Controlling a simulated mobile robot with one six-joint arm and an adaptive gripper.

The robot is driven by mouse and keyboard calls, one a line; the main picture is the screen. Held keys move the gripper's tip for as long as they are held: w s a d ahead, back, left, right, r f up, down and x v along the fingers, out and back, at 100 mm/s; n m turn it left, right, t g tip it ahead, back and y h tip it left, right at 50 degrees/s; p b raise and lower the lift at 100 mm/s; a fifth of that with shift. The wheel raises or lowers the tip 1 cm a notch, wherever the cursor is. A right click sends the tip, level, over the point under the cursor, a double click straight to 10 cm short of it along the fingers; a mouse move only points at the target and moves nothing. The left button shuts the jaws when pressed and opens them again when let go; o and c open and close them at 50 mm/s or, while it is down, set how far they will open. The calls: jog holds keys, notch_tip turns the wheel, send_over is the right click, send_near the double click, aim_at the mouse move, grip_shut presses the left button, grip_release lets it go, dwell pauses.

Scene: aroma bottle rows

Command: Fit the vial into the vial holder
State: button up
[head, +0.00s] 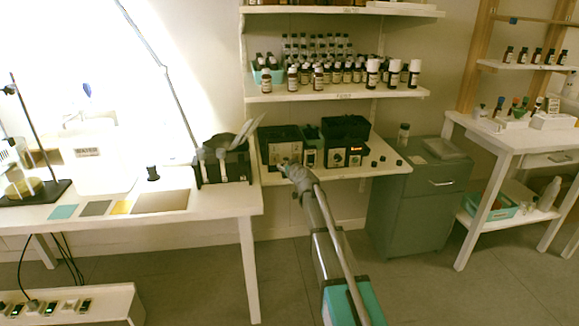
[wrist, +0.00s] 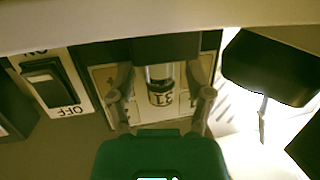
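In the wrist view a small clear vial (wrist: 161,78) with a dark band and a numbered label stands between the two fingers of my gripper (wrist: 160,90). A gap shows on each side of the vial, so the fingers look open and not touching it. One end of the vial meets a dark part of a black device (wrist: 130,48) with a pale front panel. I cannot tell whether this dark part is the vial holder. In the head view my gripper (head: 294,172) is at the front of the black devices on the low middle shelf; the vial is hidden there.
An ON/OFF switch (wrist: 45,85) is left of the fingers, and a black object (wrist: 265,65) is close on the right. A black rack (head: 221,165) stands left of the devices. Bottles fill the shelf above (head: 330,93). A grey cabinet (head: 415,205) stands to the right.

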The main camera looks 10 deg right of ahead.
jog(key=shift+r, duration=0.1)
dwell(0.3)
jog(key=shift+s+r, duration=0.1)
jog(key=p+v, duration=0.2)
jog(key=v, duration=1)
jog(key=shift+p, duration=0.35)
